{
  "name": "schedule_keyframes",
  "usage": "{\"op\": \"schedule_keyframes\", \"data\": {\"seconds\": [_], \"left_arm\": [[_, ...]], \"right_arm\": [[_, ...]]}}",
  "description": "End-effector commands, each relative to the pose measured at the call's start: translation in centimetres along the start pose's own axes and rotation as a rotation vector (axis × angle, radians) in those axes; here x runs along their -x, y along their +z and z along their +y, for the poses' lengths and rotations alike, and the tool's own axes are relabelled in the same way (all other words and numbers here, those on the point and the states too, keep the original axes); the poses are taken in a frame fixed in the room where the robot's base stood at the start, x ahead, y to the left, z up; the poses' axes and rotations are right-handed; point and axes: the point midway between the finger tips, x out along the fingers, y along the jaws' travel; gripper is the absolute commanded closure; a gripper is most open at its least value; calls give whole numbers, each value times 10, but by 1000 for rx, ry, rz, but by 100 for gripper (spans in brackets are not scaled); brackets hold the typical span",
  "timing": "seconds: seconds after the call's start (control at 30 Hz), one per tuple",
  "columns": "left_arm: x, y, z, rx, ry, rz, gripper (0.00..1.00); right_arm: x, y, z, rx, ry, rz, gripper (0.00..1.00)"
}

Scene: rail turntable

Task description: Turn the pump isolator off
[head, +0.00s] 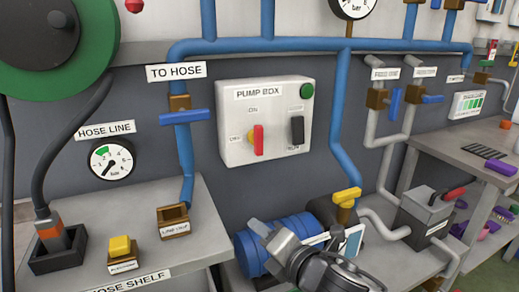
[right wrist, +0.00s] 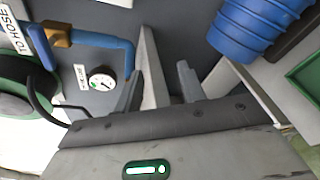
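The pump box (head: 230,152) is a pale box on the grey wall. Its isolator (head: 258,140) is a red handle with yellow beside it. The handle stands upright, in line with the ON label above; the OFF label is to its left. My right gripper (head: 268,232) is below the box, in front of the blue pump (head: 250,256), apart from the isolator. In the right wrist view its fingers (right wrist: 158,85) are spread with nothing held between them. The isolator does not show in that view. My left gripper is not in view.
A black switch (head: 297,130) and green lamp (head: 307,91) are on the same box. The blue pipe with a blue lever (head: 185,117) runs left of it, another pipe (head: 341,110) right. A yellow valve handle (head: 347,196) stands right of my gripper. The hose shelf (head: 205,240) is left.

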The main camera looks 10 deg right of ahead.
Motion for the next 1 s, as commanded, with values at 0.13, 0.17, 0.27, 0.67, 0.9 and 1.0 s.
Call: {"op": "schedule_keyframes", "data": {"seconds": [0.13, 0.17, 0.27, 0.67, 0.9, 1.0], "left_arm": [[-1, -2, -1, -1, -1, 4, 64], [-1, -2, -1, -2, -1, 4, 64], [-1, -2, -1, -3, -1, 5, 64], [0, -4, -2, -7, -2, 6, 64], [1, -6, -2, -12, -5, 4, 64], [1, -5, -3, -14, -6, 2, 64]], "right_arm": [[-7, 60, 37, 512, 24, -122, 60], [-7, 70, 43, 595, 22, -145, 60], [-5, 98, 58, 819, 5, -214, 60], [-21, 133, 77, 1050, -32, -292, 60], [-70, 146, 83, 1046, -31, -291, 60], [-90, 151, 85, 1046, -30, -291, 60]]}}
